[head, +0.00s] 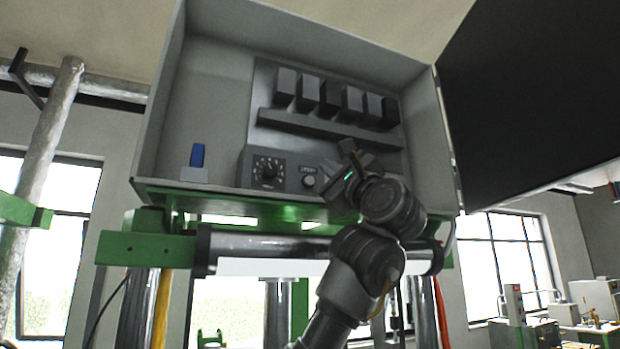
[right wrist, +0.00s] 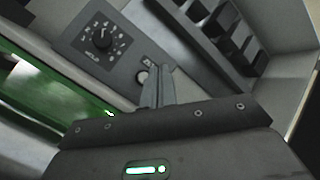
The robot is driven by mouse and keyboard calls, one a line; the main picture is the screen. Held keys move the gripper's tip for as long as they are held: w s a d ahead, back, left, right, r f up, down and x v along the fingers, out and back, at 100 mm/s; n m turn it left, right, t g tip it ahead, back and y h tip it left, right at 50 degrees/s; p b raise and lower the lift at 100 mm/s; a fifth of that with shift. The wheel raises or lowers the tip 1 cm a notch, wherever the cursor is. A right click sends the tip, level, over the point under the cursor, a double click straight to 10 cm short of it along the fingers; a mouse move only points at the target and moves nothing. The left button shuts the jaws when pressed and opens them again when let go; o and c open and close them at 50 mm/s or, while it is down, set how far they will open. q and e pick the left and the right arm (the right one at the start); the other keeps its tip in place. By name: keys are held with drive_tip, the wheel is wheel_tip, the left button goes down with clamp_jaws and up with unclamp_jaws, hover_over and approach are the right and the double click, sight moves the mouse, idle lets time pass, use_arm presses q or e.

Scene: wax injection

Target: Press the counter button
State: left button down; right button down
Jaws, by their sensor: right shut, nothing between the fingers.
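The counter button (head: 309,181) is a small round pale button under a small display, on the lower panel of the open grey cabinet. In the right wrist view the button (right wrist: 142,76) shows just left of my fingertips. My right gripper (head: 345,150) is shut and empty, to the right of the button in the head view. In the right wrist view its closed fingers (right wrist: 160,75) point toward the panel beside the button. I cannot tell whether they touch the panel. My left gripper is not in view.
A dial (head: 267,168) with markings sits left of the button. A blue switch (head: 197,156) stands at the cabinet's lower left. A row of dark blocks (head: 330,98) and a ledge (head: 320,127) lie above. The cabinet's dark door (head: 540,90) hangs open at right.

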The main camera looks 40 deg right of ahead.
sight(309, 181)
drive_tip(key=shift+w+d+p, duration=0.1)
drive_tip(key=shift+w+d, duration=0.2)
drive_tip(key=shift+w, duration=0.6)
drive_tip(key=shift+w+d+p, duration=0.15)
drive_tip(key=shift+w+d, duration=0.1)
drive_tip(key=shift+w, duration=0.65)
drive_tip(key=shift+w+d+p, duration=0.1)
drive_tip(key=shift+w+d, duration=0.2)
drive_tip(key=shift+w, duration=0.6)
drive_tip(key=shift+w+d, duration=0.15)
drive_tip(key=shift+w, duration=0.25)
drive_tip(key=shift+w+d, duration=0.1)
drive_tip(key=shift+w, duration=0.25)
idle(0.6)
idle(0.4)
drive_tip(key=shift+s+f+b, duration=0.1)
drive_tip(key=shift+s+b, duration=0.4)
drive_tip(key=shift+b, duration=0.15)
drive_tip(key=shift+s+a, duration=0.25)
